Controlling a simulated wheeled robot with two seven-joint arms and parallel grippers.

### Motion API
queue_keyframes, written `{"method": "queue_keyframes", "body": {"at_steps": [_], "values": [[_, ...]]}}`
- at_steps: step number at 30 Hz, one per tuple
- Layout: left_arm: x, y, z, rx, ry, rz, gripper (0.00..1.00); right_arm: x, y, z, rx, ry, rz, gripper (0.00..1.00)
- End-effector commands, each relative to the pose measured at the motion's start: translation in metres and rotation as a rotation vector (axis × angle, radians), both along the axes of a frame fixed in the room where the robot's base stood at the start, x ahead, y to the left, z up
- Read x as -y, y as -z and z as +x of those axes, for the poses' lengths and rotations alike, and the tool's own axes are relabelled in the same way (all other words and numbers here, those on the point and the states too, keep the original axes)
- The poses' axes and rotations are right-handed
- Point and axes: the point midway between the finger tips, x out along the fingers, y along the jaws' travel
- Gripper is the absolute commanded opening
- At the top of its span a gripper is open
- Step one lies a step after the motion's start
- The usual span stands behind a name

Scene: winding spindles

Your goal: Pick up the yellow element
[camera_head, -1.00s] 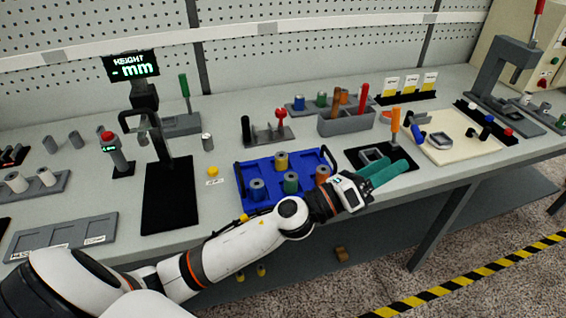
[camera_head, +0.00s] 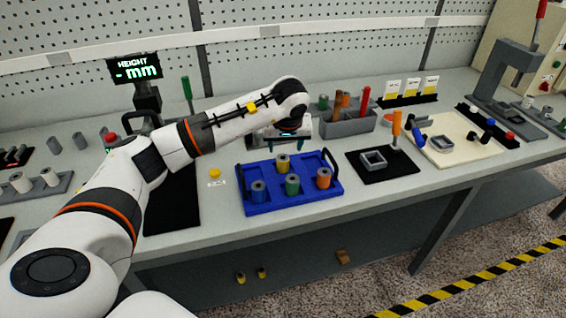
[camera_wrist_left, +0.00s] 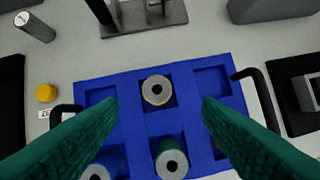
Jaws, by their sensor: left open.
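A yellow spindle (camera_head: 283,163) with a grey core stands upright in the back middle compartment of a blue tray (camera_head: 247,206). In the left wrist view the yellow spindle (camera_wrist_left: 157,91) shows from above, mostly its grey top with a thin yellow rim. My left gripper (camera_head: 282,146) hangs just behind and above the tray. Its two green fingers (camera_wrist_left: 158,103) are spread wide, with the yellow spindle between and beyond their tips and nothing held. The fingers are largely hidden in the head view. My right gripper is not in view.
Blue (camera_head: 259,192), green (camera_head: 292,185) and orange (camera_head: 323,178) spindles stand in the tray's front row. Black handles rise at both tray ends. A small yellow cap (camera_head: 215,173) lies left of the tray. A grey bin (camera_head: 347,125) stands behind, right of the gripper.

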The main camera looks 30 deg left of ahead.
Motion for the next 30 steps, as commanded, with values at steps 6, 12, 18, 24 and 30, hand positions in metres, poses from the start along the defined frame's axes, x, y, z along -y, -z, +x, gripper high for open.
{"method": "queue_keyframes", "body": {"at_steps": [6,12,18,24,30], "values": [[-0.007,0.030,0.009,-0.001,0.000,-0.004,0.59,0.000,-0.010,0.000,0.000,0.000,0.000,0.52],[-0.011,0.043,0.013,-0.001,0.000,-0.005,0.59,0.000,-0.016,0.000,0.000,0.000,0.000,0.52],[-0.020,0.071,0.019,-0.002,-0.001,-0.006,0.59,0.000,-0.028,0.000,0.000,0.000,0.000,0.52],[-0.023,0.084,0.023,0.003,0.001,-0.005,0.59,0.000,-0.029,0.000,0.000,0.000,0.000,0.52],[-0.024,0.085,0.023,0.003,0.001,-0.005,0.56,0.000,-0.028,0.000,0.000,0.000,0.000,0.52]]}}
